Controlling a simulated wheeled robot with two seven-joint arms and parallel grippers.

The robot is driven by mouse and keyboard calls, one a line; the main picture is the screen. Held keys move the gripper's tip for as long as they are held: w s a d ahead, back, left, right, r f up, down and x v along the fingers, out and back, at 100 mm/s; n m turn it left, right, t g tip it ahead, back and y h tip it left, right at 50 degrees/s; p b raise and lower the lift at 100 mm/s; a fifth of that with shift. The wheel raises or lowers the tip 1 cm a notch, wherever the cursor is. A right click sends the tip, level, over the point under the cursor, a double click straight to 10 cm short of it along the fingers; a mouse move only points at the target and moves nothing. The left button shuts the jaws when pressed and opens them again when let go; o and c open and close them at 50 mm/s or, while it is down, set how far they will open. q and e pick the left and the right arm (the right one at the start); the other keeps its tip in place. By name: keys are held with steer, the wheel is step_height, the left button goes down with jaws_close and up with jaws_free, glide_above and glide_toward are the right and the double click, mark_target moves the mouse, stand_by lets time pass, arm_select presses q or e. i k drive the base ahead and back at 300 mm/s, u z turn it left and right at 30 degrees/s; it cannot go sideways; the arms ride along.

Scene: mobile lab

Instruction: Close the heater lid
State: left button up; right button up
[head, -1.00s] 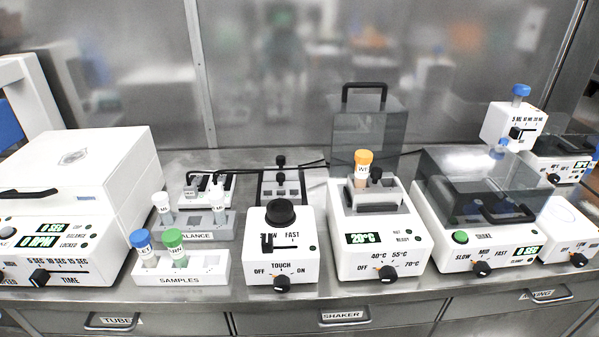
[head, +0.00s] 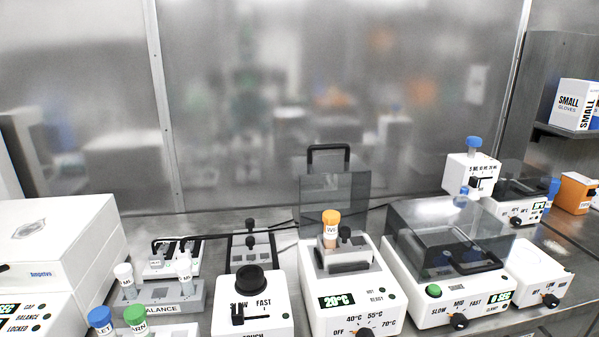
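The heater (head: 352,300) is the white device right of centre, with a 20°C display and a dial. Its smoky transparent lid (head: 335,203) stands raised upright at the back, with a black handle (head: 328,147) on top. An orange-capped tube (head: 331,226) stands in the heater's block, beside a small black knob or cap. Neither of my grippers is in view.
Left of the heater is a mixer with a black top (head: 250,282). To the right is a shaker with a dark transparent cover (head: 452,240).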

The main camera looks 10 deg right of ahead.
mark_target(354, 217)
steer(key=u, duration=1.65)
steer(key=k, duration=0.9)
steer(key=z, duration=1.1)
steer(key=i, duration=0.5)
